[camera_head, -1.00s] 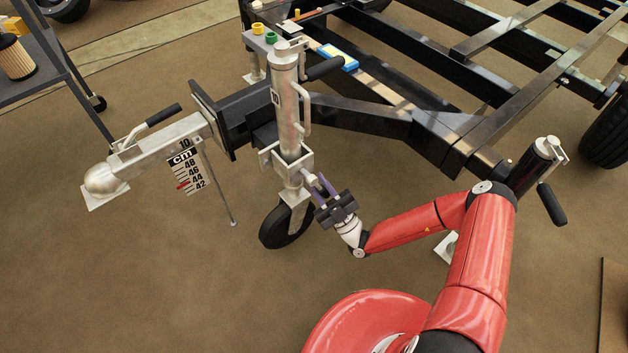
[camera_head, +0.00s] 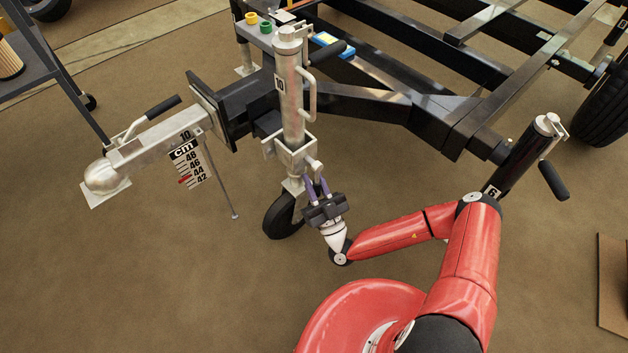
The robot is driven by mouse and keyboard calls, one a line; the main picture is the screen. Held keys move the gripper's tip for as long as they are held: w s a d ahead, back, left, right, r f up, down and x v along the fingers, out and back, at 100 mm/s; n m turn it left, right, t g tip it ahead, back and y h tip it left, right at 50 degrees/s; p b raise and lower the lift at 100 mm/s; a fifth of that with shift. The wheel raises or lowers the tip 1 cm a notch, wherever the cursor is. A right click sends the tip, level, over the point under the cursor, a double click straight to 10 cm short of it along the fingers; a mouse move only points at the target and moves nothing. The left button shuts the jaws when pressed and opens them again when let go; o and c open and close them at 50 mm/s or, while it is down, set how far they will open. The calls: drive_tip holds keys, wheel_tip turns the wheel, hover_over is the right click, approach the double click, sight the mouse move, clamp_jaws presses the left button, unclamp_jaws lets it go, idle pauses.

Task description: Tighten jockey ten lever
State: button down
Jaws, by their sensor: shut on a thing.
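The silver jockey stand (camera_head: 292,105), marked 10, stands upright in a bracket clamp (camera_head: 283,150) beside the black drawbar. Its small black wheel (camera_head: 279,217) is below, partly behind my gripper. A short silver clamp lever (camera_head: 315,166) sticks out on the right side of the bracket. My gripper (camera_head: 320,185), with purple fingers and a dark body, comes from below and is shut on this lever. The fingers cover the lever's lower end, so the exact grip is hard to see.
A silver coupling (camera_head: 145,150) with a black handle and a cm scale (camera_head: 188,166) is at left. A second black jockey stand (camera_head: 523,160), marked 6, stands at right near my arm. The black trailer frame (camera_head: 350,102) fills the back. Open brown floor lies in front.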

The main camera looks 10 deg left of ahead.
drive_tip(key=c, duration=1.3)
unclamp_jaws()
drive_tip(key=v, duration=0.8)
drive_tip(key=shift+r, duration=0.15)
